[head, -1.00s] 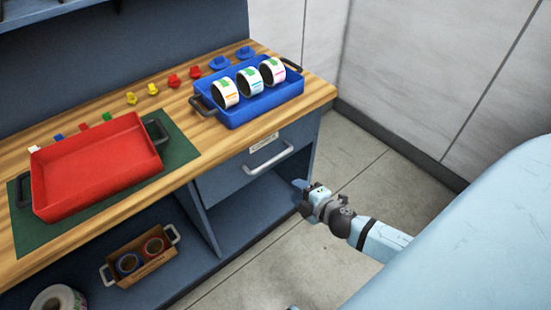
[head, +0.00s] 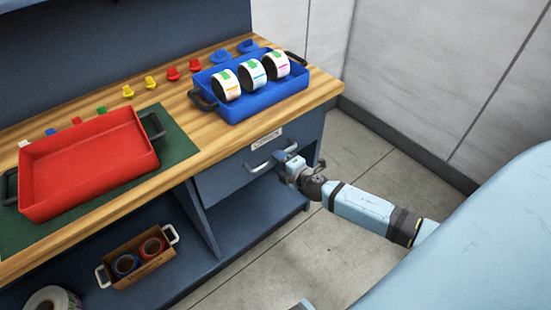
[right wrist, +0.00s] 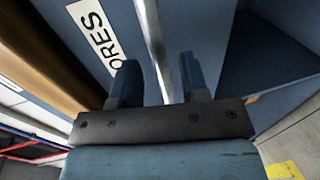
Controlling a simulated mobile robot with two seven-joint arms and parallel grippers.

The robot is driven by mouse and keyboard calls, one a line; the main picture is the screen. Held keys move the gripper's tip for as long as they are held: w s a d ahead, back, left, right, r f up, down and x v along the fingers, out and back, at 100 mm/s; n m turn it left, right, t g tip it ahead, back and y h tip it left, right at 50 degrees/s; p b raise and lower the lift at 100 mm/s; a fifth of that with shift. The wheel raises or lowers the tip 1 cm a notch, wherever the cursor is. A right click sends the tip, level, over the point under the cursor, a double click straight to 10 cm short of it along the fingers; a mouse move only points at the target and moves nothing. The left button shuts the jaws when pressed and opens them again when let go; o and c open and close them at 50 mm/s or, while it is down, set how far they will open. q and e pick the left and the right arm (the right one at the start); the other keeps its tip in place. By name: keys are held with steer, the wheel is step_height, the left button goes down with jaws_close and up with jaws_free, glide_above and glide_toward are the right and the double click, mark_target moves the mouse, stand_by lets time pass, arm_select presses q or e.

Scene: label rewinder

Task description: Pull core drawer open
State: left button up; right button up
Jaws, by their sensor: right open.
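The core drawer (head: 222,180) is a blue-grey front under the right part of the wooden bench, and it looks closed. A label (head: 266,140) sits on its upper part; in the right wrist view the label (right wrist: 93,30) shows "ORES". The drawer's silver bar handle (head: 258,165) is partly covered by my right gripper (head: 284,160) at its right end. In the right wrist view the handle (right wrist: 150,35) runs between the two fingers of my open right gripper (right wrist: 158,72), not gripped. My left gripper is not in view.
A blue tray (head: 238,113) with white label rolls stands on the bench above the drawer. A red tray (head: 40,212) lies on a green mat at left. Below are an open shelf and a brown box (head: 120,280) with rolls. The floor at right is clear.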

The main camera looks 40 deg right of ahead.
steer(key=shift+x, duration=1.25)
jaws_close()
steer(key=shift+s, duration=0.1)
